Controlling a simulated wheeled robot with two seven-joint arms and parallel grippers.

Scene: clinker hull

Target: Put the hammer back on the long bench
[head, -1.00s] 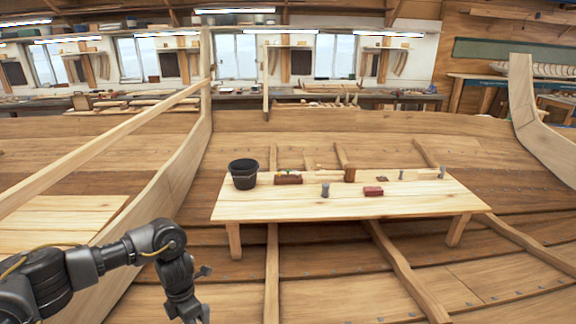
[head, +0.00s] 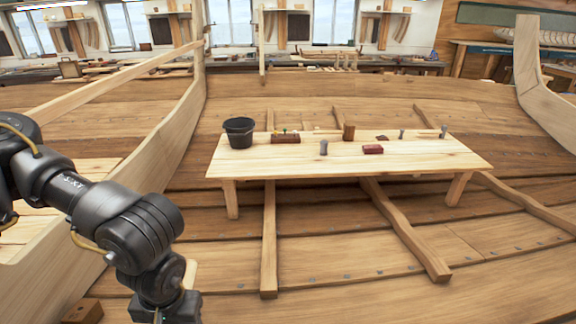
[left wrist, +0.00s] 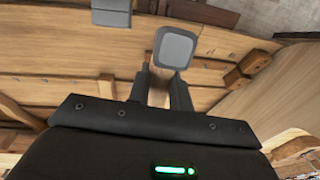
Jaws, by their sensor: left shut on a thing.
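My left gripper (left wrist: 163,82) is shut on the hammer, whose squarish grey head (left wrist: 174,48) shows just beyond the fingertips in the left wrist view. A strip of pale wooden handle shows between the fingers. In the head view my left arm comes down at the lower left, and the fingertips are cut off by the bottom edge. The long bench (head: 260,165), a low pale plank top on legs, stands in the middle of the head view, to the right of and beyond my left arm. My right gripper is not in view.
The bench's front strip and right front are clear. Raised ribs (head: 405,235) cross the hull floor.

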